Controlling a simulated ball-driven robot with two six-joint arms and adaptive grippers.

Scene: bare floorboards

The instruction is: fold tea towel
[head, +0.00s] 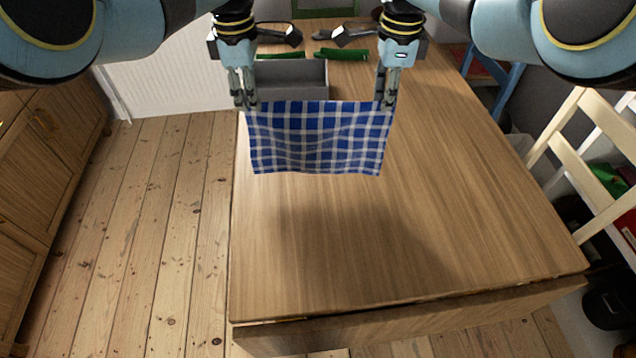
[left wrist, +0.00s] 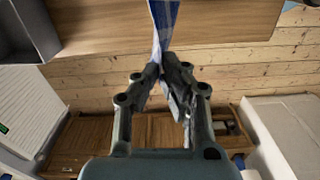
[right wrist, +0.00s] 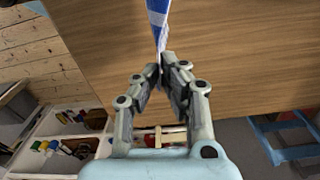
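The tea towel (head: 318,140) is a blue and white checked cloth. It hangs stretched between my two grippers above the wooden table (head: 440,215), its lower edge slightly wavy. My left gripper (head: 246,104) is shut on its upper left corner. In the left wrist view the towel (left wrist: 163,22) runs edge-on up from the fingertips. My right gripper (head: 387,104) is shut on its upper right corner. In the right wrist view the towel (right wrist: 158,25) also shows as a narrow strip from the fingertips. The towel casts a shadow on the tabletop.
A grey open box (head: 315,77) stands on the table behind the towel. Green items (head: 341,54) lie at the far end. A cream chair (head: 590,165) stands to the right, and a wooden cabinet (head: 40,165) to the left. The near tabletop is clear.

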